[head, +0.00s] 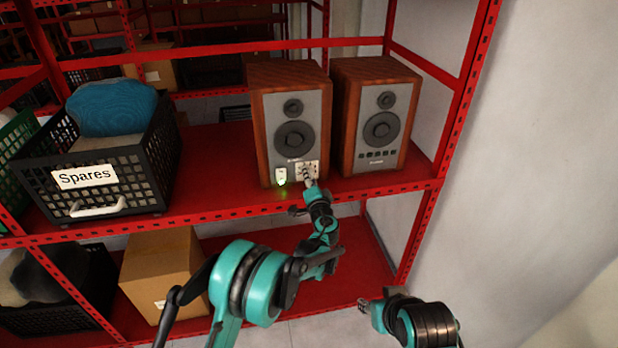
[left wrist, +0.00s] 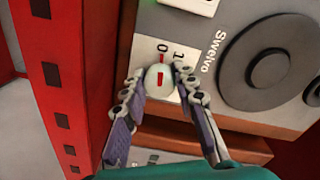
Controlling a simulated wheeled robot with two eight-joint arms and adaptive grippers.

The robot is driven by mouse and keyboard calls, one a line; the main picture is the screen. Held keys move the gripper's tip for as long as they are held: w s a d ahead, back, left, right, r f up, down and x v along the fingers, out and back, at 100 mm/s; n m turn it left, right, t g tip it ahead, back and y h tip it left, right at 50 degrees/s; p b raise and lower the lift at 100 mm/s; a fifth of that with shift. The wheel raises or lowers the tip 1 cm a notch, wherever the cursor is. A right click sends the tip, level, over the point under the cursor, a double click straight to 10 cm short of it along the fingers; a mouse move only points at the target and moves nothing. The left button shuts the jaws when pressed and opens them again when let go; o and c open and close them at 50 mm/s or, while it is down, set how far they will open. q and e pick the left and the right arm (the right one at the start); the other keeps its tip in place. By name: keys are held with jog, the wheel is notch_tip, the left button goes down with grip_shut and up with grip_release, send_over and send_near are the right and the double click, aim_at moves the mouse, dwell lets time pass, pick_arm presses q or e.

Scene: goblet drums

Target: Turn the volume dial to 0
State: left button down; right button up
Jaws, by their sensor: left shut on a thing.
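The volume dial (left wrist: 153,83) is a pale round knob with a red mark, on the front of the left wooden speaker (head: 294,100). My left gripper (head: 308,179) reaches the speaker's lower front panel and hides most of the dial in the head view. In the left wrist view its fingers (left wrist: 159,75) are shut on the dial, one on each side. My right gripper (head: 369,311) hangs low, away from the speakers; its jaws are unclear.
A lit white switch (head: 281,176) is beside the dial panel. A second speaker (head: 377,115) stands to the right. A black Spares crate (head: 150,175) is at left on the red shelf (head: 215,150). A red post (head: 462,100) rises at right.

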dwell(0.5)
pick_arm(q)
jog(key=c, duration=1.2)
grip_release()
jog(key=shift+o, duration=0.2)
jog(key=s+d, duration=0.1)
jog(key=s, duration=1.1)
jog(key=shift+r, duration=0.15)
jog(key=shift+d, duration=0.15)
